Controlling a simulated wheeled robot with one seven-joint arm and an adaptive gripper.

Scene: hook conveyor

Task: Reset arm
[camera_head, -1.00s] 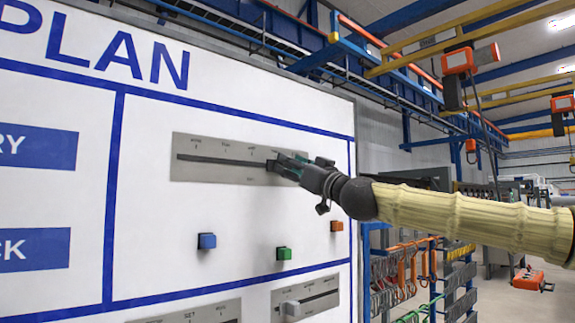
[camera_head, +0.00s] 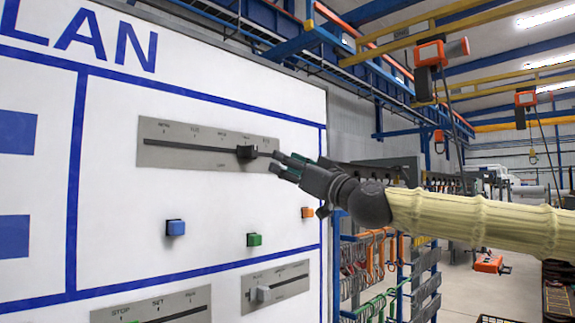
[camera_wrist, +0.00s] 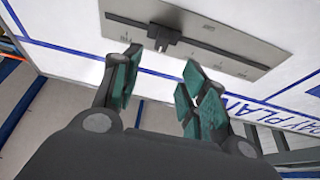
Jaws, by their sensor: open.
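My gripper (camera_head: 285,166) is open and empty, just right of the upper slider panel in the head view. The black slider knob (camera_head: 246,152) sits toward the right part of its long slot on the grey slider panel (camera_head: 165,157). In the wrist view, the two teal-padded fingers of my gripper (camera_wrist: 158,85) are spread apart. The black knob (camera_wrist: 162,38) shows beyond them, apart from the fingers, on the grey panel (camera_wrist: 235,60).
The white board (camera_head: 110,200) also bears a blue button (camera_head: 175,228), a green button (camera_head: 254,240) and an orange button (camera_head: 307,213). Two lower slider panels (camera_head: 275,286) (camera_head: 160,308) sit below. Racks with hanging hooks (camera_head: 375,260) stand to the right.

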